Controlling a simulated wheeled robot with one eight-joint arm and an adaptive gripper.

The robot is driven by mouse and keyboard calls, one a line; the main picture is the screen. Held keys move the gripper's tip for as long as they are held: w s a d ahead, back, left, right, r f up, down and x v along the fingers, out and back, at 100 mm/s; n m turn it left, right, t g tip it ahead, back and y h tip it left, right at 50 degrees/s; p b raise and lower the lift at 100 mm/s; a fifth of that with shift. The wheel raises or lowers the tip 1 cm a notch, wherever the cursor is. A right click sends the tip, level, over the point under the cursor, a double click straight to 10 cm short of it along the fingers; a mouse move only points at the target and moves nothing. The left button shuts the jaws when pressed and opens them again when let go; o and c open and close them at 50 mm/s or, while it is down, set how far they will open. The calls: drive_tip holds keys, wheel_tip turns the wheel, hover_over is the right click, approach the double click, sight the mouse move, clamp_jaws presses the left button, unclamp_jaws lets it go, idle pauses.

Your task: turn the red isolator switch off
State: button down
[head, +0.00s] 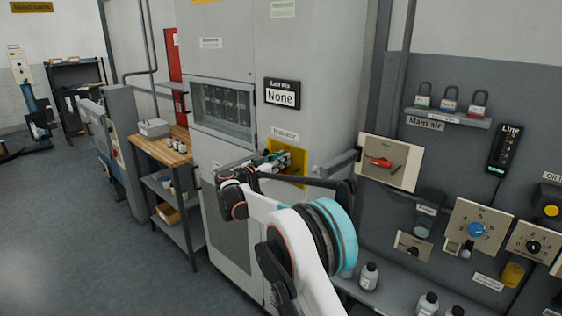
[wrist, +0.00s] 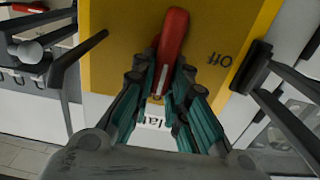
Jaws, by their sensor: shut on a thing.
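The red isolator switch handle (wrist: 173,35) shows in the wrist view on a yellow plate (wrist: 115,30). The printed word "Off" is on the plate to the right of the handle. My gripper (wrist: 168,88) is shut on the handle, with one green-padded finger on each side. The handle's lower part is partly hidden between the fingers. In the head view my gripper (head: 276,160) is at the yellow plate (head: 301,161) on the grey cabinet, under the "Isolator" label (head: 285,135). The handle cannot be made out clearly there.
A cream panel (head: 402,155) with another red handle is on the wall right of the cabinet (head: 236,55), beside a grey projecting bracket (head: 338,163). A "Last trip: None" sign (head: 282,93) is above. A wood-topped bench (head: 160,148) stands left; bottles (head: 369,277) stand lower right.

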drive_tip(key=shift+a+n, duration=0.1)
drive_tip(key=shift+n, duration=0.3)
drive_tip(key=shift+w+a+f+n+p, duration=0.2)
drive_tip(key=shift+w+a+f+n, duration=0.2)
drive_tip(key=shift+n, duration=2.45)
drive_tip(key=shift+w+a+f+n+p, duration=0.25)
drive_tip(key=shift+f+n, duration=0.3)
drive_tip(key=shift+n, duration=2.35)
drive_tip(key=shift+w+a+f+n+p, duration=0.2)
drive_tip(key=shift+a+f+n, duration=0.25)
drive_tip(key=shift+n, duration=2.4)
drive_tip(key=c, duration=1.6)
unclamp_jaws()
drive_tip(key=shift+o, duration=0.2)
